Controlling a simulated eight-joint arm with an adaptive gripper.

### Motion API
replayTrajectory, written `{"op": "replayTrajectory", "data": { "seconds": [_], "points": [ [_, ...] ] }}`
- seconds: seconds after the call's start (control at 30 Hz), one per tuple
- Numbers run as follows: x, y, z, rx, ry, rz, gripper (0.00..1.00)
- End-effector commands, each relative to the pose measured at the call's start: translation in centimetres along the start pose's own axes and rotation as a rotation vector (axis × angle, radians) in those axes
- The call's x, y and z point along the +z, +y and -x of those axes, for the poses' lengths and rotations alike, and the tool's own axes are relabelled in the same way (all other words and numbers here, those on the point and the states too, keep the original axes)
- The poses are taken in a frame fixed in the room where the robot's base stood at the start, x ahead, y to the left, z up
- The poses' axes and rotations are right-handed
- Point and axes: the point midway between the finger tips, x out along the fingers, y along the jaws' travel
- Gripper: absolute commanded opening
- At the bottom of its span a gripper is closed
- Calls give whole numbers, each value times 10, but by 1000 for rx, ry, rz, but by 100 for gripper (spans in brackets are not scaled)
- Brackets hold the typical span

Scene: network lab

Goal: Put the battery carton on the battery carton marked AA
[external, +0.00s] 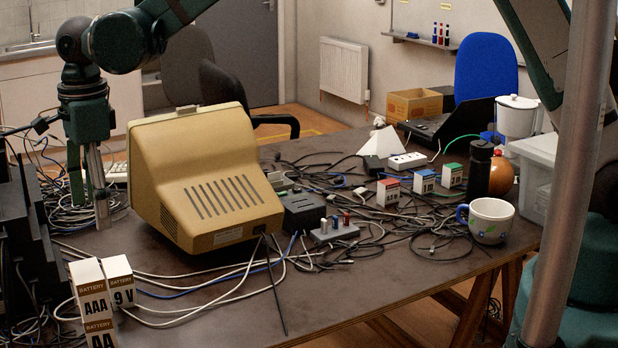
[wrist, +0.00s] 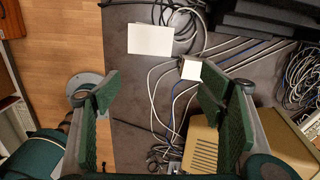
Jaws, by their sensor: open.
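A white carton marked AAA (external: 91,292) stands on the white carton marked AA (external: 102,336) at the table's near left; the picture's lower edge cuts off the AA carton. A carton marked 9 V (external: 121,284) stands close beside and behind the AAA one. In the wrist view, a larger white top (wrist: 150,39) appears to be the AAA carton's, and a smaller white top (wrist: 190,69) the 9 V carton's. My gripper (external: 97,185) points down, left of the beige monitor. Its green-padded fingers (wrist: 160,97) are wide apart and empty, with both cartons ahead of them.
The beige monitor (external: 206,180) stands right of my gripper. Dark stepped equipment (external: 30,235) is at the left edge. Loose cables (external: 190,290) cross the table. A mug (external: 490,221) and small coloured boxes stand at the right. The near middle table is fairly clear.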

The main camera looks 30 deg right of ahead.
Motion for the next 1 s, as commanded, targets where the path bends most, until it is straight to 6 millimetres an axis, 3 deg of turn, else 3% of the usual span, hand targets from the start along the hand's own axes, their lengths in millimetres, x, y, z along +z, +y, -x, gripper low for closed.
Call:
{"op": "replayTrajectory", "data": {
  "seconds": [0.5, 1.0],
  "points": [
    [-143, -30, 90, -92, -45, 252, 69],
    [-280, -21, 154, -202, -38, 504, 69]
  ]
}}
